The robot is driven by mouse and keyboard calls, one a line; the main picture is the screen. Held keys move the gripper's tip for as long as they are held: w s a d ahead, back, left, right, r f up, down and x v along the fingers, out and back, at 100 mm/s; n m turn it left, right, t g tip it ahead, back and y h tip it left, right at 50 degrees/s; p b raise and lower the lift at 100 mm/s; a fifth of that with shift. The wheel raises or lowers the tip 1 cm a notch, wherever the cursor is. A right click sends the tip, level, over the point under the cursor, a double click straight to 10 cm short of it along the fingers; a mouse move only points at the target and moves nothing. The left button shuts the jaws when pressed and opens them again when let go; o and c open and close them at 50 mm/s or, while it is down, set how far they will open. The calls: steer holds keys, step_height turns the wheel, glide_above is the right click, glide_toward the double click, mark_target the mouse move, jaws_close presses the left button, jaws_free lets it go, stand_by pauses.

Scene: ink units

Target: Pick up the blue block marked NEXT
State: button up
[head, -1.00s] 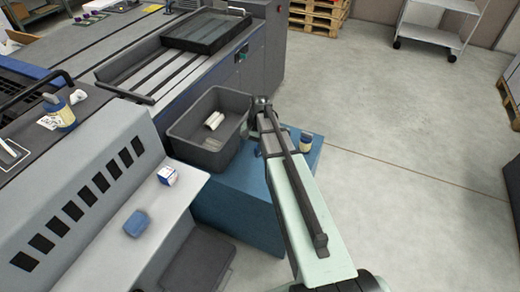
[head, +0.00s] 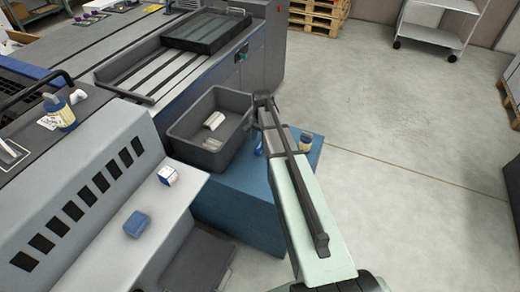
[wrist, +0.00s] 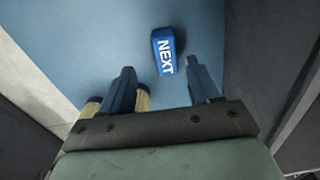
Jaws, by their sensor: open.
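The blue block marked NEXT (wrist: 163,50) lies on a blue surface in the wrist view, its white lettering facing the camera. My gripper (wrist: 160,70) is open, with one dark finger to the left of the block and one to the right. The block sits at and just beyond the fingertips, roughly centred between them, with nothing held. Whether the fingertips are level with the block is hard to tell. In the head view my arm hides the fingers; a small blue patch (head: 259,146) beside the arm may be the block.
A yellowish jar (wrist: 142,98) stands close by my left finger; a jar with a blue lid (head: 305,142) stands right of my arm on the blue cabinet (head: 225,190). A grey bin (head: 190,150) stands left of the arm. Another blue block (head: 137,224) lies on the grey machine.

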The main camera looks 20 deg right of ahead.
mark_target(260, 145)
steer(key=shift+w+a+f, duration=0.1)
steer(key=shift+w+f, duration=0.1)
steer(key=shift+f, duration=1.35)
steer(key=shift+w+a+f, duration=0.1)
steer(key=shift+w+f, duration=0.05)
steer(key=shift+f, duration=1.4)
steer(key=c, duration=1)
